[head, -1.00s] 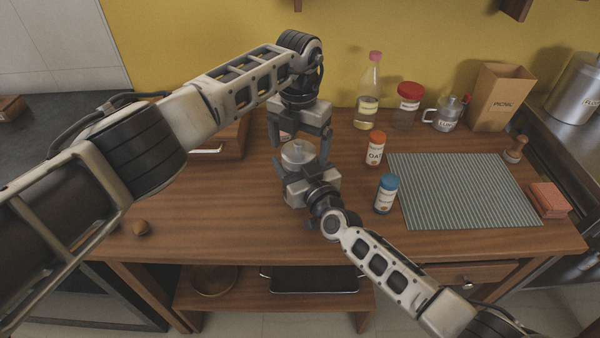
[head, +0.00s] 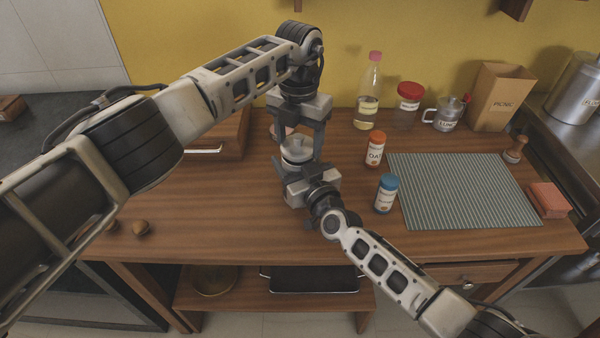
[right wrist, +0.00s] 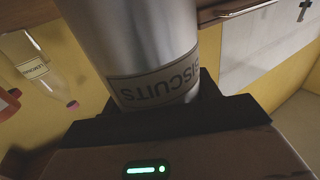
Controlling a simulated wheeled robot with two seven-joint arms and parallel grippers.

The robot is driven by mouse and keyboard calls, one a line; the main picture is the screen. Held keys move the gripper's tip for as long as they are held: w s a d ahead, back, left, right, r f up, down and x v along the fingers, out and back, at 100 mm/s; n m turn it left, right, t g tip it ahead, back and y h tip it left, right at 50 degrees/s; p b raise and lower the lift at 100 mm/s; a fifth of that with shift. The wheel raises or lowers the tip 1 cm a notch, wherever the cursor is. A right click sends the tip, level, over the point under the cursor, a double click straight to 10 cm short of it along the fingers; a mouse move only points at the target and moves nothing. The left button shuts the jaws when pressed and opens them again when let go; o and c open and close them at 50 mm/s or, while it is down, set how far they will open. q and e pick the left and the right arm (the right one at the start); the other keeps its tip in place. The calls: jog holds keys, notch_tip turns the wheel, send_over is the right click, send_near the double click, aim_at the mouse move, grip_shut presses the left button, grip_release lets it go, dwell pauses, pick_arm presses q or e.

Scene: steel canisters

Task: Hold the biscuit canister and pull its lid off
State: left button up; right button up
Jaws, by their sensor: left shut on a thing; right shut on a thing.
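The steel biscuit canister (head: 297,165) is upright in the head view, mostly hidden by my grippers. In the right wrist view its shiny body (right wrist: 145,45) fills the upper middle, with a BISCUITS label. My right gripper (head: 305,177) is shut on the canister's body from the front. The round steel lid (head: 296,144) shows above it. My left gripper (head: 298,150) points down from above and is shut on the lid, one finger on either side. The lid appears a little above the body, but I cannot tell whether it is fully clear.
An orange-capped jar (head: 375,150) and a blue-capped jar (head: 386,194) stand close to the right. A striped mat (head: 465,190) lies beyond them. A wooden box (head: 215,140) stands at left. The table's front left is mostly clear.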

aim_at(299, 136)
pick_arm(q)
jog(key=shift+r, duration=1.75)
pick_arm(e)
jog(key=o, duration=1.1)
jog(key=v, duration=1.2)
